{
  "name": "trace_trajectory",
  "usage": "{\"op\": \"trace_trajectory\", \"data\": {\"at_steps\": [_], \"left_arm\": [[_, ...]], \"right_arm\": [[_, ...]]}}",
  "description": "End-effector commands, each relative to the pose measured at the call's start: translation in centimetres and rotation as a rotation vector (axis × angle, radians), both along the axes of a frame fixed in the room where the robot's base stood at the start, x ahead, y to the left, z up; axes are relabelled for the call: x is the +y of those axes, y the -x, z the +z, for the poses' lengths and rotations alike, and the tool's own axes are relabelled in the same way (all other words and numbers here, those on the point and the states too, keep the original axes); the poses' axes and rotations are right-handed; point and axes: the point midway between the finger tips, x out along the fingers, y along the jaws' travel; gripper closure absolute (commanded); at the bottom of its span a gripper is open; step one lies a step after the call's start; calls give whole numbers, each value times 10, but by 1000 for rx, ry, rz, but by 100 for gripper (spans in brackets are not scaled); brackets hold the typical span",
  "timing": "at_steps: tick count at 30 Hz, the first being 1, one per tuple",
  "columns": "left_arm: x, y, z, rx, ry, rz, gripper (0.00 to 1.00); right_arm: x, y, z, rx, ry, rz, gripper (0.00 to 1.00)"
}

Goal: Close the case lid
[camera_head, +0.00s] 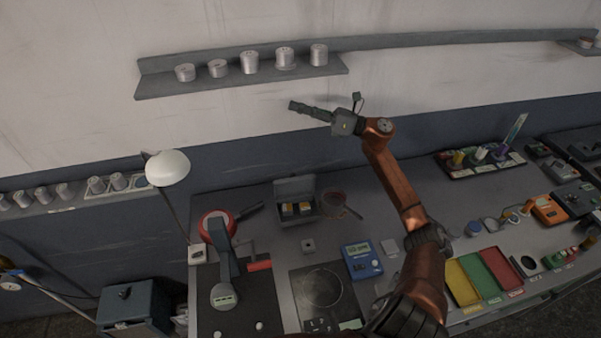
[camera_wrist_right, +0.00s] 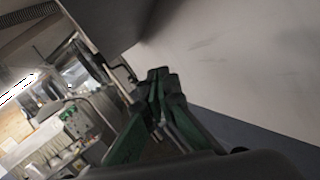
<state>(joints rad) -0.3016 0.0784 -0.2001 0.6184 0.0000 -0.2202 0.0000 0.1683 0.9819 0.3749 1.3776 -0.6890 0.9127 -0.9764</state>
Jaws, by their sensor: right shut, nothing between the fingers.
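A small grey case (camera_head: 301,216) stands on the workbench with its lid (camera_head: 294,186) raised upright at the back. Yellowish pieces and dark parts lie inside it. My right gripper (camera_head: 292,105) is shut and empty, reaching left, high above and behind the case near the wall. Its fingers (camera_wrist_right: 163,78) also show in the right wrist view, closed together, with no case in sight there. My left gripper is not in view.
A wall shelf (camera_head: 240,76) with several metal cylinders hangs above. Left of the case are a dark-handled red pan (camera_head: 207,226) and a white lamp (camera_head: 167,167). A blue meter (camera_head: 362,261) and coloured trays (camera_head: 463,284) lie in front and right.

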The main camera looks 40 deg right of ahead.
Motion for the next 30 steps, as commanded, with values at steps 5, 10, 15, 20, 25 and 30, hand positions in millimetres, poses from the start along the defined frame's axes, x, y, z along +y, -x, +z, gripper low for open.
{"op": "trace_trajectory", "data": {"at_steps": [5, 10, 15, 20, 25, 30], "left_arm": [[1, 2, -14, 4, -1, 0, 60], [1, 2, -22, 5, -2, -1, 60], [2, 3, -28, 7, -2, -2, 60], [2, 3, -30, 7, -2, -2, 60], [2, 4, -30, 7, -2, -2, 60], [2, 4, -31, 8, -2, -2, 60]], "right_arm": [[159, -28, -56, -235, 1041, 319, 100], [153, -21, -128, -430, 1878, 702, 100], [83, -7, -148, -473, 2360, 1082, 100], [43, 3, -146, -455, 2523, 1289, 100], [33, 1, -157, -450, 2546, 1334, 100], [28, -10, -186, -452, 2541, 1332, 100]]}}
